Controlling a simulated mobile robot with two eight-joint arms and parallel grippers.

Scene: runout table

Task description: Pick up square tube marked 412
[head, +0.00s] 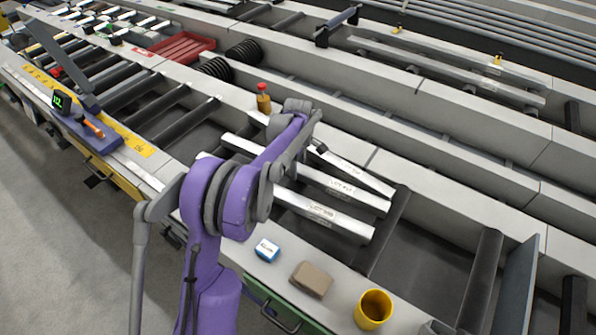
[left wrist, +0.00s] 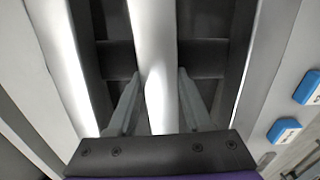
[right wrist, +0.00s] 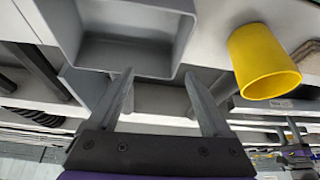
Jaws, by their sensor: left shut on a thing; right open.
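Three pale square tubes lie side by side across the dark rollers in the head view: a far one (head: 357,170), a middle one (head: 350,190) and a near one (head: 325,214). They have small printed labels too blurred for me to read surely. My left arm hides part of them and hides its fingers there. In the left wrist view my left gripper (left wrist: 158,82) is shut on a pale square tube (left wrist: 154,35), one finger on each side. I cannot tell which label it carries. My right gripper (right wrist: 163,95) is open and empty in the right wrist view.
On the near ledge are a blue-and-white box (head: 267,250), a brown block (head: 311,279) and a yellow cup (head: 373,309). A red-capped bottle (head: 263,98) stands behind my left arm. A red tray (head: 178,48) is farther back. A grey open box-like part (right wrist: 120,35) is near my right gripper.

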